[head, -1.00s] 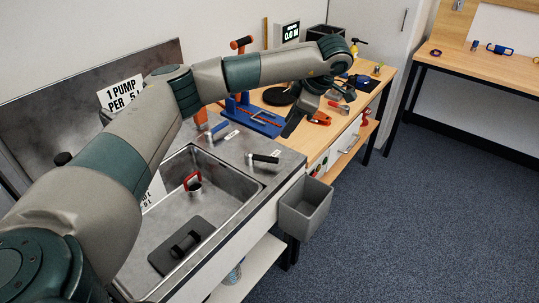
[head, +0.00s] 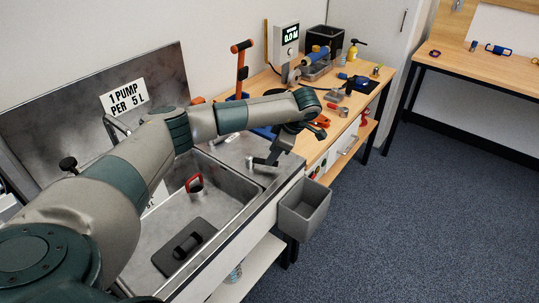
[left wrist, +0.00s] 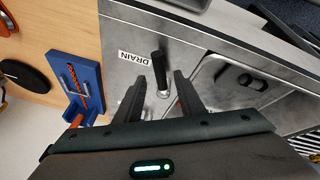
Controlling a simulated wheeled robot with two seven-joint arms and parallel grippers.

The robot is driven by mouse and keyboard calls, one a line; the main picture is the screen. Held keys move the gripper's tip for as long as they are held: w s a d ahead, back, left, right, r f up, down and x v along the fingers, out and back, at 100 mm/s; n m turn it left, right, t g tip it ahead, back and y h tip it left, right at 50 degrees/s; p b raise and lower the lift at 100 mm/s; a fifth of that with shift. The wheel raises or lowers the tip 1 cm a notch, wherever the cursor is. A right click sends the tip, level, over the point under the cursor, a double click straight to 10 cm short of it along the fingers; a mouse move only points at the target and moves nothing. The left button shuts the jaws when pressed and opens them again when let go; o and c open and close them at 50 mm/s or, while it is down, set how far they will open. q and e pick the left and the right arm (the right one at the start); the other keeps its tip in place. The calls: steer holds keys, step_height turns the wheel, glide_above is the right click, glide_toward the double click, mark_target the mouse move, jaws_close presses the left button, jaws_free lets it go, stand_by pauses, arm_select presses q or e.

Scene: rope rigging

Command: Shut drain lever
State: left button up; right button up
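The drain lever (left wrist: 159,66) has a black handle on a short metal stub and stands on the steel counter beside a white DRAIN label (left wrist: 134,57). In the left wrist view my left gripper (left wrist: 161,76) is open, with one dark finger on each side of the lever and visible gaps to it. In the head view the left gripper (head: 271,155) is over the counter behind the sink, and it partly hides the lever. I cannot tell how far the fingertips are above the counter. My right gripper is not in view.
A grey bin (head: 304,208) hangs at the counter's front edge. A blue rack (left wrist: 75,83) stands beside the lever on the wooden bench.

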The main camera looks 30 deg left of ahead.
mark_target(263, 163)
arm_select(q)
steer(key=shift+p+x, duration=0.45)
steer(key=shift+x, duration=1.5)
jaws_close()
